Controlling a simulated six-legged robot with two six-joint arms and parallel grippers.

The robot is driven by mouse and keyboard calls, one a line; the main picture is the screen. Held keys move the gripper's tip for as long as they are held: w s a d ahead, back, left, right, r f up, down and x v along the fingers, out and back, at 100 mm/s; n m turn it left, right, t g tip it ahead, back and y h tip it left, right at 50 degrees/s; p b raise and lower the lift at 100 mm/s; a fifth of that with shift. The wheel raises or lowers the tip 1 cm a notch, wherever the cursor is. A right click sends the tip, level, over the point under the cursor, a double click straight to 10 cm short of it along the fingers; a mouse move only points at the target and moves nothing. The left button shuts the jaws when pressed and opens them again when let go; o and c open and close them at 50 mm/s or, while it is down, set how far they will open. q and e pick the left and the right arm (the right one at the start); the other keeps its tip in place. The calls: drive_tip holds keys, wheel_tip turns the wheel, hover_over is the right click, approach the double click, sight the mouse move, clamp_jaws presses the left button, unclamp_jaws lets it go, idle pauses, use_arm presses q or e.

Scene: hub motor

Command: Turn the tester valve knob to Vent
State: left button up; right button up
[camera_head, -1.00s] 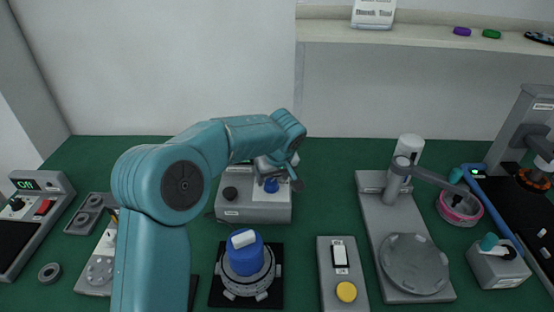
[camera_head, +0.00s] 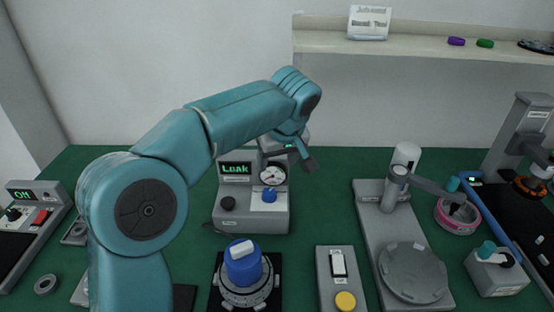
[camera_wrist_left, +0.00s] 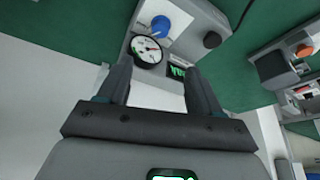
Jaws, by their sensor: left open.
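The tester (camera_head: 252,222) is a grey box at the back middle of the green table. Its upright panel has a display (camera_head: 235,168) reading "Leak" and a round white gauge (camera_head: 272,174). A blue knob (camera_head: 269,195) and a black knob (camera_head: 228,203) sit on its lower top; their labels are too small to read. My left gripper (camera_head: 305,158) is above and behind the tester's panel, partly hidden by my wrist. In the left wrist view my left gripper (camera_wrist_left: 155,75) is open and empty; the gauge and blue knob (camera_wrist_left: 160,25) lie beyond the fingertips. My right gripper is out of view.
A blue-topped motor part (camera_head: 243,265) stands on a black mat in front of the tester. A switch box with a yellow button (camera_head: 345,301) is to its right. A shelf (camera_head: 420,45) runs along the back wall.

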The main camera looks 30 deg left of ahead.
sight(269, 191)
use_arm(q)
drive_tip(key=w+a+f+m+p, duration=0.1)
drive_tip(key=f+m, duration=0.1)
drive_tip(key=f, duration=0.2)
drive_tip(key=w+a+f+m+h+p, duration=0.1)
drive_tip(key=a+f+m, duration=0.1)
drive_tip(key=f, duration=0.3)
drive_tip(key=w+a+f+m+t+h+p, duration=0.1)
drive_tip(key=a+f+m, duration=0.1)
drive_tip(key=f, duration=0.3)
drive_tip(key=shift+w+f+p, duration=0.2)
drive_tip(key=shift+f+p, duration=0.05)
drive_tip(key=shift+p, duration=0.05)
drive_tip(key=shift+a+f, duration=0.1)
drive_tip(key=shift+f, duration=0.2)
drive_tip(key=shift+w+f, duration=0.15)
